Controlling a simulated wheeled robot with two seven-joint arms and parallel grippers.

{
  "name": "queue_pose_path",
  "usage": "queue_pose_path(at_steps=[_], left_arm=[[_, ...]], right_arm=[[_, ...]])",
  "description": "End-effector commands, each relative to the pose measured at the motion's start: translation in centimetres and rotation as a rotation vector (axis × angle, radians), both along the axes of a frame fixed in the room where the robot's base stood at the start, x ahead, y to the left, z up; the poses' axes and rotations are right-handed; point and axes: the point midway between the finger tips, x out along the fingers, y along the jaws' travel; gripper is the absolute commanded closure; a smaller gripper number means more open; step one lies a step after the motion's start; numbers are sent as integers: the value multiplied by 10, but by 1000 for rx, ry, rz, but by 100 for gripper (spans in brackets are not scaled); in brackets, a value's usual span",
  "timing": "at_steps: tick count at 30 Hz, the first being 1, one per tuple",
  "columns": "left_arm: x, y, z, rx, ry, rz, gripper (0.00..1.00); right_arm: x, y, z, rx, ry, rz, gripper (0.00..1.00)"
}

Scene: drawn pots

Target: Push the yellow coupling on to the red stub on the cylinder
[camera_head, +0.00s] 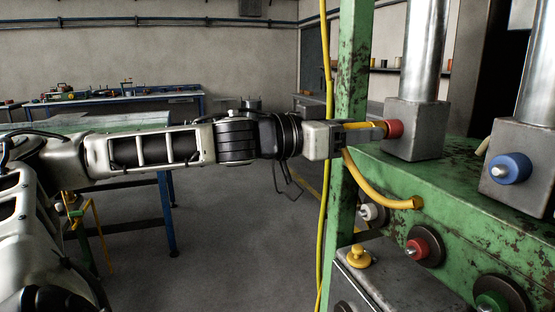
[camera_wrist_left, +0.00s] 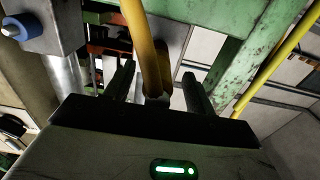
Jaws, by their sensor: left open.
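The red stub (camera_head: 395,129) sticks out to the left from the grey block (camera_head: 415,145) at the foot of the left cylinder (camera_head: 425,50). The yellow coupling (camera_head: 380,127) is at its end, in line with it; they appear to touch, but I cannot tell how far it is on. My left gripper (camera_head: 362,135) is around the coupling, fingers open. In the left wrist view the yellow hose (camera_wrist_left: 148,45) runs down between the two fingers (camera_wrist_left: 157,88), with gaps on both sides. The coupling's far side is hidden. My right gripper is not in view.
The yellow hose (camera_head: 375,187) droops below my gripper to the green machine bed (camera_head: 440,185). A blue stub (camera_head: 510,168) is on the right block. Knobs and a grey box (camera_head: 385,275) lie below. Open floor is left.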

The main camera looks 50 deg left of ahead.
Motion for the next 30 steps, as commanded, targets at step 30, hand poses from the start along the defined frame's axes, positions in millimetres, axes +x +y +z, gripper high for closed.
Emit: queue_pose_path(at_steps=[30], left_arm=[[-131,53,-2,-2,2,7,45]], right_arm=[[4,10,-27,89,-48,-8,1]])
